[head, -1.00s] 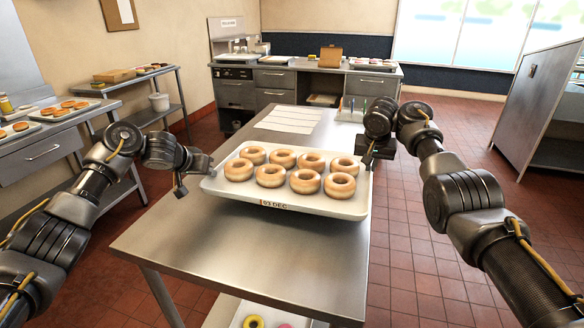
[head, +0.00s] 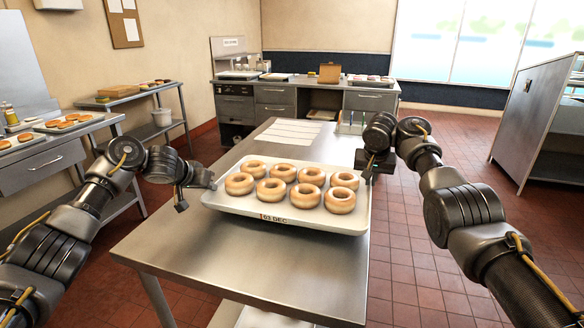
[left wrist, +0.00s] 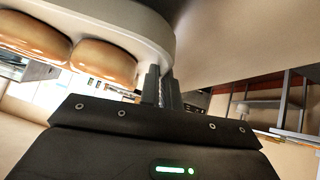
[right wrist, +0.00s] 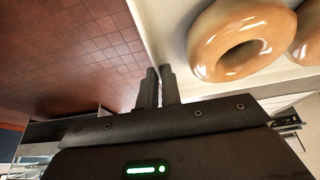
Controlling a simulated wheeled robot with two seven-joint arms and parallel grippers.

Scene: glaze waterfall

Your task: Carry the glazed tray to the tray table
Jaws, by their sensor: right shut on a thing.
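The glazed tray (head: 285,215) is a pale, shallow tray bearing two rows of glazed ring doughnuts (head: 272,190), with a "03 DEC" label on its front edge. It is level, over the steel table in front of me; I cannot tell whether it touches the top. My left gripper (head: 211,184) is at the tray's left edge; in the left wrist view its fingers (left wrist: 162,85) are close together with the rim between them. My right gripper (head: 369,178) is shut on the right rim, which also shows in the right wrist view (right wrist: 158,85). I cannot tell which table is the tray table.
The steel table (head: 240,270) has bare room in front of the tray and pale sheets (head: 288,131) behind it. A counter with drawers (head: 300,95) stands at the back. Side tables with food (head: 50,160) are on the left, a metal rack (head: 540,125) on the right. Red floor is clear between.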

